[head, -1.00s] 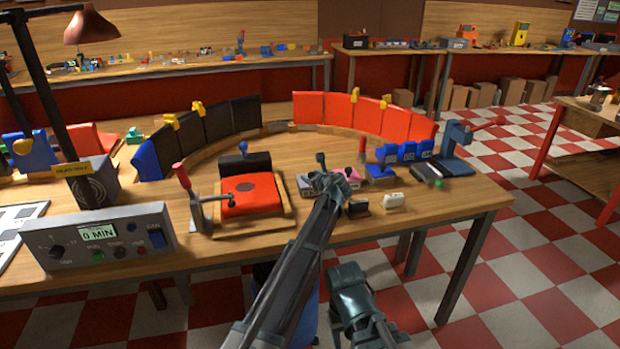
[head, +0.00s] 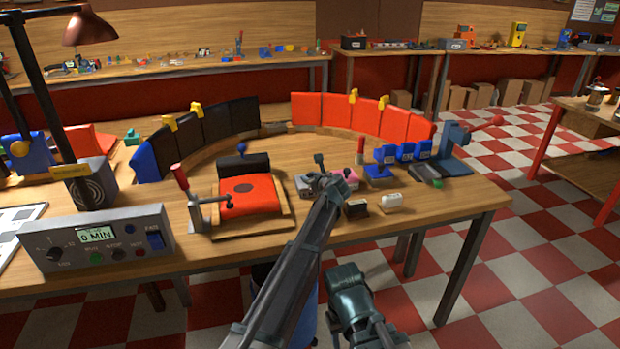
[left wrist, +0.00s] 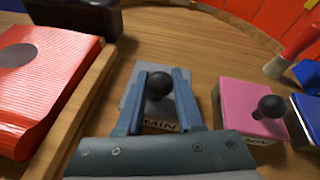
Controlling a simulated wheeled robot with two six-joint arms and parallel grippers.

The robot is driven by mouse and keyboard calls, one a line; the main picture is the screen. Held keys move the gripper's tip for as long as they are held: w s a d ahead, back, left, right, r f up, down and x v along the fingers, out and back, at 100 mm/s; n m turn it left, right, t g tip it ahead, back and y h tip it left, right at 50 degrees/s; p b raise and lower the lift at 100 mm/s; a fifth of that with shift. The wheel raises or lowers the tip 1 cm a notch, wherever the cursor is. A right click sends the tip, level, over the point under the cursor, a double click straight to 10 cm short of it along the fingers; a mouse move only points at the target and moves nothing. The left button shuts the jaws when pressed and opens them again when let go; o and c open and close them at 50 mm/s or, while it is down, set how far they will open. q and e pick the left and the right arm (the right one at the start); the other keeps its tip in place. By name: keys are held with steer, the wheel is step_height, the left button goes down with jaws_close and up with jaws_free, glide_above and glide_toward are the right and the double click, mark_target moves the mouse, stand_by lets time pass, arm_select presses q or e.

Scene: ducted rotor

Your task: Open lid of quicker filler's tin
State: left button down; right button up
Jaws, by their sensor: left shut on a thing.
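A grey tin (left wrist: 135,97) with a dark ball knob (left wrist: 159,85) on its lid stands on the bench. Its front label reads "MIN"; any figure before it is hidden by a finger. My left gripper (left wrist: 164,75) is over this tin with its two blue fingers on either side of the knob, shut on it. The lid looks seated on the tin. In the head view the grey tin (head: 304,187) is partly hidden by my left arm. A pink tin (left wrist: 248,108) with a similar knob stands just to the right, apart from the gripper; its label is too small to read.
A red pad (head: 252,197) in a wooden tray lies to the left. Blue blocks (head: 382,170) stand right of the pink tin. Black (head: 356,208) and white (head: 393,203) small items sit in front. A timer box (head: 100,240) stands front left.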

stand_by(0.8)
arm_select(q)
steer(key=shift+r+p, duration=0.2)
steer(key=shift+p, duration=0.2)
steer(key=r+g+p, duration=0.1)
steer(key=p, duration=0.2)
steer(key=w+g+h+p, duration=0.1)
steer(key=g+p, duration=0.1)
steer(key=p, duration=0.2)
steer(key=w+r+g+h+p, duration=0.1)
steer(key=g+p, duration=0.1)
steer(key=p, duration=0.1)
steer(key=shift+w+a+r, duration=0.15)
steer(key=shift+a+r, duration=0.15)
steer(key=shift+w+a+m+g+h+p, duration=0.15)
steer(key=shift+w+m+g+h+p, duration=0.2)
steer(key=shift+g+p, duration=0.7)
steer(key=shift+t, duration=0.25)
steer(key=c, duration=0.8)
jaws_free()
steer(key=shift+p, duration=0.3)
